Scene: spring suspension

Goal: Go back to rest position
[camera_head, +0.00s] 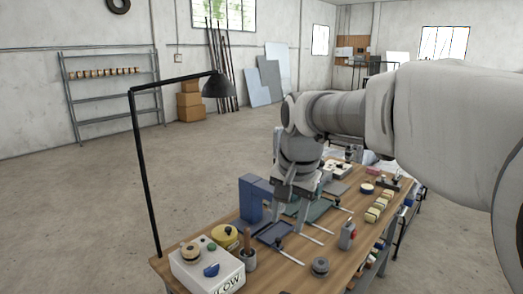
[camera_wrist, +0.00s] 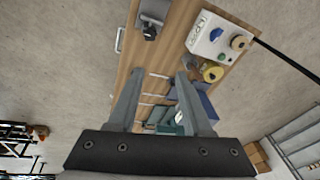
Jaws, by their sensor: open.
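My gripper (camera_head: 290,215) hangs over the middle of the wooden workbench (camera_head: 325,268), its fingers pointing down. In the wrist view my gripper (camera_wrist: 160,76) has its two fingers spread apart, with nothing between the tips but the bench further off. A blue angled stand (camera_head: 252,200) is left of the fingers in the head view, and a flat blue plate (camera_head: 275,233) lies just below them. I cannot tell the exact height of the fingertips above these things.
A white control box (camera_head: 207,272) with knobs stands at the bench's near left, beside a black lamp (camera_head: 143,150) on a tall pole. A metal shelf (camera_head: 110,95) is by the wall. The floor on the left is clear.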

